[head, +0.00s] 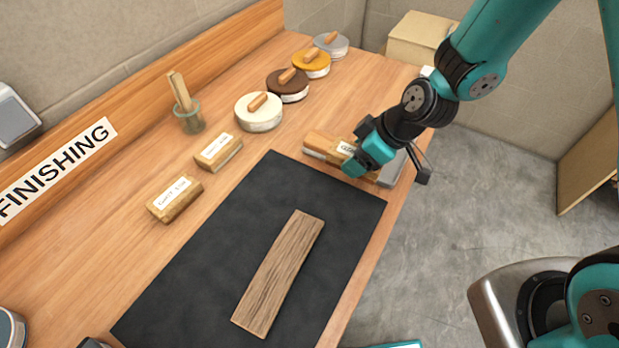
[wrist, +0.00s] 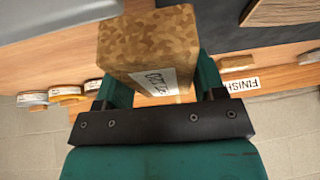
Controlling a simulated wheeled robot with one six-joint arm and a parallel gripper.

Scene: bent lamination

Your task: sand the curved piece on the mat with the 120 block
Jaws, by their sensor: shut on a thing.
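The curved piece (head: 278,273), a long strip of grained brown wood, lies on the dark mat (head: 210,245) in the head view. My gripper (head: 366,153) is beyond the mat's far right corner, apart from the piece. It is shut on a tan, mottled block (wrist: 148,42), which fills the space between the fingers in the wrist view. A white label on the block reads 120, seen turned. In the head view my gripper partly covers the block. I cannot tell whether the block touches the bench.
Two labelled blocks (head: 174,198) (head: 219,151) lie left of the mat. A jar with sticks (head: 187,115) and several round tins (head: 259,112) line the back. A grey slab (head: 393,168) lies beside my gripper. The mat around the piece is clear.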

